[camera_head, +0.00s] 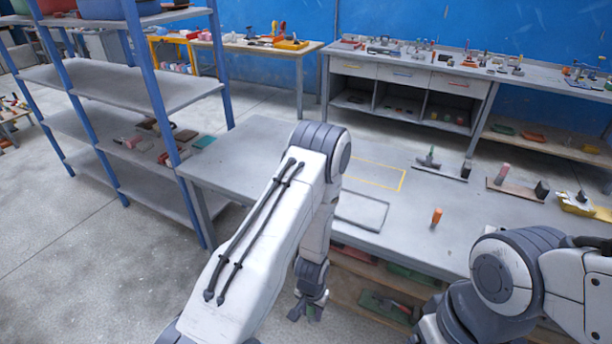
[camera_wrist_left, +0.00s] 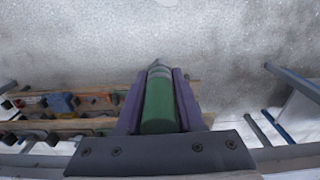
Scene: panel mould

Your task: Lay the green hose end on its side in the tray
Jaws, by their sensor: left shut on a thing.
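My left gripper (camera_head: 309,309) hangs low in front of the workbench, below its top. In the left wrist view its two purple fingers are shut on the green hose end (camera_wrist_left: 160,103), a green cylinder with a greyish far tip. In the head view only a small green bit of the hose end (camera_head: 316,313) shows beside the fingers. The tray (camera_head: 361,211), shallow and grey with a dark rim, lies on the bench near its front edge, partly behind my left arm. It looks empty where it shows. My right arm is at the lower right; its gripper is not visible.
A yellow outlined rectangle (camera_head: 378,176) is marked behind the tray. An orange cylinder (camera_head: 436,216) stands to the right. A T-shaped tool (camera_head: 430,158) and a brown board (camera_head: 515,189) lie farther back. Lower shelves under the bench hold green items (camera_head: 387,305). A blue-post rack (camera_head: 140,90) stands left.

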